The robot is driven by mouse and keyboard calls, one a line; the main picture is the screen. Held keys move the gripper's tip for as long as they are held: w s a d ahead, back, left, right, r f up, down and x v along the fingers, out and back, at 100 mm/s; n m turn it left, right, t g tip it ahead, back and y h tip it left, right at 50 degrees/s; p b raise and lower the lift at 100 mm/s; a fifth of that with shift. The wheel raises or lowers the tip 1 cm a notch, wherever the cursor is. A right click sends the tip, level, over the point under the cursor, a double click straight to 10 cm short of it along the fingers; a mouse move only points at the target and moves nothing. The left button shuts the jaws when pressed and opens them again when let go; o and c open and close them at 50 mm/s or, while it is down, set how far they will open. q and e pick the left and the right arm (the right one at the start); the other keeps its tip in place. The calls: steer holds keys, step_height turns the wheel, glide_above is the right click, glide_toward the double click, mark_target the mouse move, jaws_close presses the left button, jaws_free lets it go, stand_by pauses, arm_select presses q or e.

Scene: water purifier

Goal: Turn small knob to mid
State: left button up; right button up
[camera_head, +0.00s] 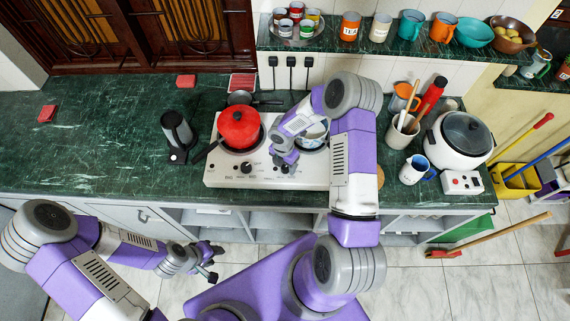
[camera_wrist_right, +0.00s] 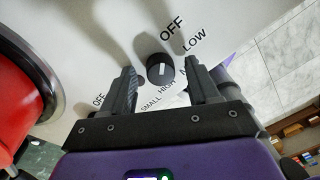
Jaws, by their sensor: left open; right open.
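A small black knob (camera_wrist_right: 160,68) sits on the stove's light front panel in the right wrist view. A short pale mark on it runs roughly toward the upper OFF label. LOW, HIGH and SMALL labels are printed around it. My right gripper (camera_wrist_right: 162,76) is open, with one finger on each side of the knob and visible gaps between. In the head view my right gripper (camera_head: 284,160) is over the front right of the stove (camera_head: 225,178) and largely hides this knob. My left gripper (camera_head: 210,263) is open and empty in front of the counter.
A red pot (camera_head: 239,127) stands on the left burner; a second black knob (camera_head: 246,167) is below it. A pan on the right burner is partly hidden by my right arm.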

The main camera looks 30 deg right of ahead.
steer(key=c, duration=1)
steer(key=shift+c, duration=0.2)
